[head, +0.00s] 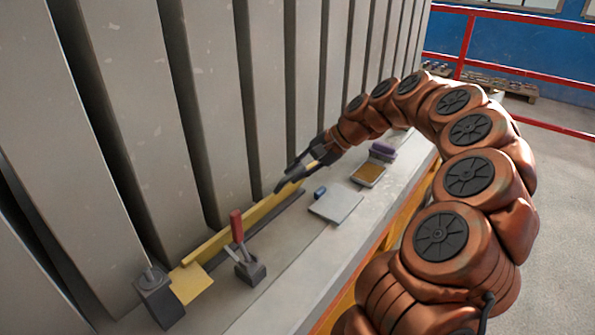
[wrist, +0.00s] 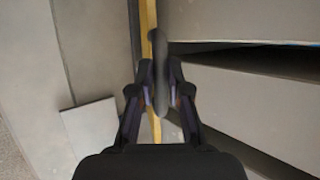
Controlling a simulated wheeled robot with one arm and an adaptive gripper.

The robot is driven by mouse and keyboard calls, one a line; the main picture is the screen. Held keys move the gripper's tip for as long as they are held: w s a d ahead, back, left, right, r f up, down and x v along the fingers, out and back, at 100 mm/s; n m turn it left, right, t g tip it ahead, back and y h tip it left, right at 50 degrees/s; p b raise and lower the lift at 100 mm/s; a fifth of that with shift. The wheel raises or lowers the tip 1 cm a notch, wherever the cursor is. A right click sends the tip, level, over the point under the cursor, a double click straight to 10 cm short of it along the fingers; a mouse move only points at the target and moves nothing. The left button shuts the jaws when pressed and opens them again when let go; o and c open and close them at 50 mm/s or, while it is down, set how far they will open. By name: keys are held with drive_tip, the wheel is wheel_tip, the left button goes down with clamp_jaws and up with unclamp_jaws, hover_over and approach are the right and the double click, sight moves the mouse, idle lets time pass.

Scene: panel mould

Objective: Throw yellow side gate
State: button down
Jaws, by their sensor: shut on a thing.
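The yellow side gate (head: 235,228) is a long upright strip along the foot of the grey panels in the head view. A yellow edge strip also shows in the wrist view (wrist: 147,18). My gripper (head: 284,184) is at the far visible end of the gate. In the wrist view my gripper's fingers (wrist: 160,82) are shut on a dark grey handle (wrist: 159,48), which stands over the yellow strip. How the handle joins the gate is hidden. A red-handled toggle clamp (head: 237,228) stands beside the gate's near part.
Tall grey panels (head: 208,100) stand in a row on the left. A dark block (head: 155,288) sits at the gate's near end. A grey plate (head: 336,207), a small blue cylinder (head: 320,192), a brown-filled tray (head: 368,175) and a purple-topped item (head: 383,149) lie on the ledge.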

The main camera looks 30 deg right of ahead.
drive_tip(key=c, duration=1.4)
unclamp_jaws()
drive_tip(key=shift+s+f, duration=0.1)
drive_tip(key=v, duration=1.2)
drive_tip(key=s+a+n+g+h+p, duration=0.15)
drive_tip(key=s+a+n, duration=0.3)
drive_tip(key=a, duration=0.65)
drive_tip(key=s+a+n+g+h+p, duration=0.1)
drive_tip(key=s+a+n+g, duration=0.3)
drive_tip(key=a, duration=0.7)
drive_tip(key=s+f+n+h, duration=0.1)
drive_tip(key=s+f, duration=0.2)
drive_tip(key=s, duration=0.4)
drive_tip(key=s+f+n+g+h+p, duration=0.1)
drive_tip(key=s+f+h, duration=0.1)
drive_tip(key=s+f, duration=0.2)
drive_tip(key=s+f+n+h, duration=0.1)
drive_tip(key=s+f+h, duration=0.1)
drive_tip(key=s, duration=0.8)
drive_tip(key=shift+a+f+p, duration=0.35)
drive_tip(key=shift+a+f, duration=0.15)
drive_tip(key=shift+f, duration=0.35)
